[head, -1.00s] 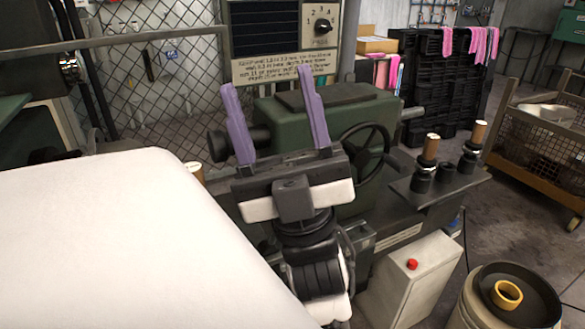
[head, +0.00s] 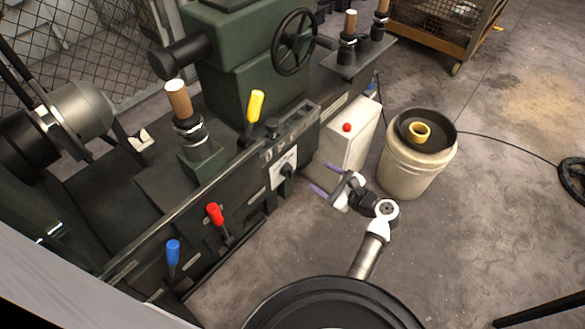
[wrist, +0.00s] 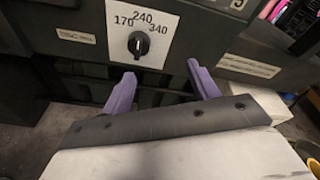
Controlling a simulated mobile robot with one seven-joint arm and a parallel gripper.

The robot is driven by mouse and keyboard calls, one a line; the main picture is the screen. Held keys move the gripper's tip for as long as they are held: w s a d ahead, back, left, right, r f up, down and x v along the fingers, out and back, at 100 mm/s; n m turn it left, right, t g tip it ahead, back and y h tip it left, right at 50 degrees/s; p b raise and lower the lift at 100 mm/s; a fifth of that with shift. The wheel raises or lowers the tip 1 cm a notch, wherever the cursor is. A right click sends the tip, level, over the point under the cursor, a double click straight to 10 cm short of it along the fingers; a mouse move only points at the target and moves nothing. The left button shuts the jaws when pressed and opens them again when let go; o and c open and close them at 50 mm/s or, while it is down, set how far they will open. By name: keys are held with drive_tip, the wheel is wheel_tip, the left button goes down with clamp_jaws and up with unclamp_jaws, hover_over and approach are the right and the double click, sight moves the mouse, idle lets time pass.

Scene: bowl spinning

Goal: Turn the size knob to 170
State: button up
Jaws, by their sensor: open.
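The size knob (wrist: 139,44) is a small black dial on a white plate (wrist: 167,23) marked 170, 240 and 340. I cannot tell for sure which number its pointer faces. In the head view the size knob (head: 287,171) is on the front of the dark green machine, below a yellow-handled lever. My gripper (wrist: 161,72) has two purple fingers spread apart with nothing between them. The knob is beyond the fingertips, nearer the left finger in the wrist view, and not touched. In the head view my gripper (head: 321,177) is just right of the knob plate.
A white box with a red button (head: 347,127) stands close behind my gripper. A bucket (head: 412,165) with a dark lid and yellow ring stands to the right. The floor at right is mostly clear.

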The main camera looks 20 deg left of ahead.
sight(292, 174)
drive_tip(key=s+d+f+m+y, duration=0.2)
drive_tip(key=s+d+m, duration=0.1)
drive_tip(key=s+m, duration=0.1)
drive_tip(key=shift+m+y, duration=0.3)
drive_tip(key=shift+m, duration=0.1)
drive_tip(key=x, duration=0.4)
drive_tip(key=p+x, duration=0.1)
drive_tip(key=x, duration=0.4)
drive_tip(key=p+x, duration=0.1)
drive_tip(key=x, duration=0.3)
drive_tip(key=shift+s+a+f, duration=0.1)
drive_tip(key=shift+a+f, duration=0.2)
drive_tip(key=shift+a, duration=0.1)
drive_tip(key=c, duration=1)
drive_tip(key=shift+o, duration=0.2)
